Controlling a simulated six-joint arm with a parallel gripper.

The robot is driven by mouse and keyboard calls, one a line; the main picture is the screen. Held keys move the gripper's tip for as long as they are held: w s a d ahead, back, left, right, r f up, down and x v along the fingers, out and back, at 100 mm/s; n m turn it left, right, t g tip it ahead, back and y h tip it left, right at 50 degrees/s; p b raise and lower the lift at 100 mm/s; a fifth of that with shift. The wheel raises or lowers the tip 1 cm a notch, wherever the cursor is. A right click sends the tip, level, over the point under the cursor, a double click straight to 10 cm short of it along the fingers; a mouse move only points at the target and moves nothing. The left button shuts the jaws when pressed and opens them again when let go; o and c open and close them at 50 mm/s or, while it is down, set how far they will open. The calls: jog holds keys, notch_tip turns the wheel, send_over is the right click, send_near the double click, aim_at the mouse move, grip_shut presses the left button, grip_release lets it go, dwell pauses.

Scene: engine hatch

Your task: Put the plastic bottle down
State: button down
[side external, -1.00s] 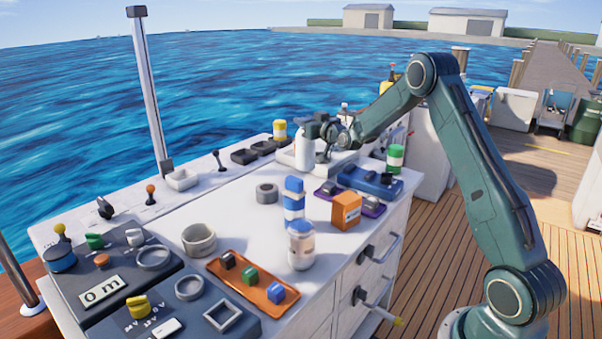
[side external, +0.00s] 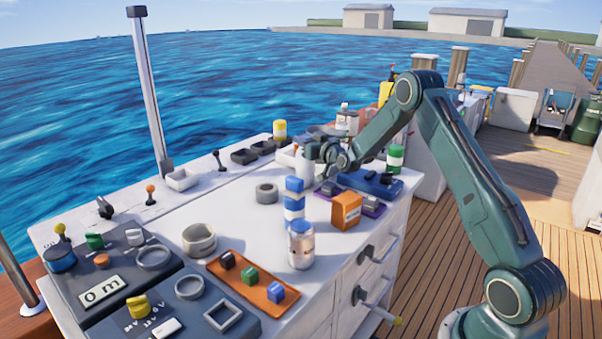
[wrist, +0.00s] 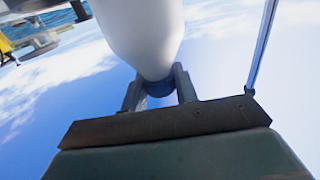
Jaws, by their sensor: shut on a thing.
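The white plastic bottle (side external: 303,168) is in my gripper (side external: 311,149) in the side view, over the middle of the white worktop (side external: 235,205). The blue-and-white bottle in front hides its lower part, so I cannot tell whether its base touches the worktop. In the wrist view the white bottle (wrist: 145,35) fills the top middle. My gripper's fingers (wrist: 160,88) close around its narrow dark end.
An orange box (side external: 346,211) and a blue tray (side external: 370,184) lie to the right. A grey ring (side external: 266,193) lies left. The worktop left of the ring is clear.

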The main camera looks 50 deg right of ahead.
jog(key=shift+f, duration=0.15)
jog(key=c, duration=1.1)
grip_release()
jog(key=shift+r, duration=0.2)
jog(key=shift+v, duration=3.8)
